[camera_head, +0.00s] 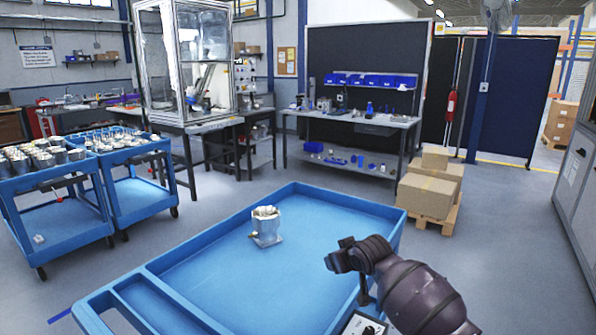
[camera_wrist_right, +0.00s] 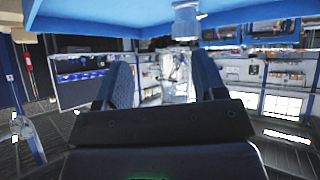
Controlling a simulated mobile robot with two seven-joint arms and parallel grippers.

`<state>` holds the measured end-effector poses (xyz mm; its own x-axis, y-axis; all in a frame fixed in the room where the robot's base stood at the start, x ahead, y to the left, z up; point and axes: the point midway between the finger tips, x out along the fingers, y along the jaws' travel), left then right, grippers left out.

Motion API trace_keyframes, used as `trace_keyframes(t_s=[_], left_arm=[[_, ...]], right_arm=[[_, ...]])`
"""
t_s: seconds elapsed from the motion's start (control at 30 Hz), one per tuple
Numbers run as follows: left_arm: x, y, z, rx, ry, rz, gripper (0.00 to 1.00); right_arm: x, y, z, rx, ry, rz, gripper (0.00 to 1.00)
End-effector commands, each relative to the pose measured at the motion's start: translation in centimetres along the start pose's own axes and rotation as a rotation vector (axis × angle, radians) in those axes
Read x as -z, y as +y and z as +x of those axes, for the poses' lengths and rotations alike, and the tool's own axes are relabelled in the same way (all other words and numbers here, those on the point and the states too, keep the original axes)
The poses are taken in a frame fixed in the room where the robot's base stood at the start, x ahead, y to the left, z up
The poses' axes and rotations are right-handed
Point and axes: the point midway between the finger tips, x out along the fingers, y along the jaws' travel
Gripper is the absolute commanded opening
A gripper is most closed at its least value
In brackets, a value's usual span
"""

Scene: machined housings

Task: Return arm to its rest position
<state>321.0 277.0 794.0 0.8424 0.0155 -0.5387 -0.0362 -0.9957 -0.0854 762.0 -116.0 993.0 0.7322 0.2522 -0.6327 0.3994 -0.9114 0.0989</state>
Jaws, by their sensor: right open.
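A silver machined housing (camera_head: 266,226) stands upright on the blue cart top (camera_head: 330,225), near its middle. In the right wrist view the scene is upside down, and the housing (camera_wrist_right: 185,22) shows at the top edge under the blue cart (camera_wrist_right: 90,25). My right arm comes in from the lower right in the head view, its dark end over the cart's right side, apart from the housing. My right gripper (camera_wrist_right: 163,78) is open, with nothing between its two fingers. My left gripper is not in view.
Two blue carts (camera_head: 70,215) stand at the left, loaded with several housings. Cardboard boxes (camera_head: 428,193) on a pallet stand behind the near cart's right corner. A workbench (camera_head: 350,118) and a glass-walled cabinet (camera_head: 185,60) stand at the back. The cart top around the housing is clear.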

Motion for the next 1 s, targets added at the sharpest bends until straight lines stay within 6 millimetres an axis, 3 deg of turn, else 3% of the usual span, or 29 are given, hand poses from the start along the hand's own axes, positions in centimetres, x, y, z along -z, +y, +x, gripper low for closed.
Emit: trace_keyframes(t_s=[0.27,0.47,0.77,1.0], left_arm=[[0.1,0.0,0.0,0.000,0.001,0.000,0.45],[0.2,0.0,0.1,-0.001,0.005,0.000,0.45],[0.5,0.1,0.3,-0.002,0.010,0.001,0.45],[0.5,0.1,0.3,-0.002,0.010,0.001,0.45]], right_arm=[[-4.3,-2.1,-3.5,-0.011,0.282,-0.031,0.64],[-9.3,-2.3,-7.0,-0.061,0.403,-0.017,0.64],[-18.6,-1.8,-12.7,-0.165,0.457,0.033,0.64],[-27.8,-1.7,-17.3,-0.244,0.374,0.101,0.64]])
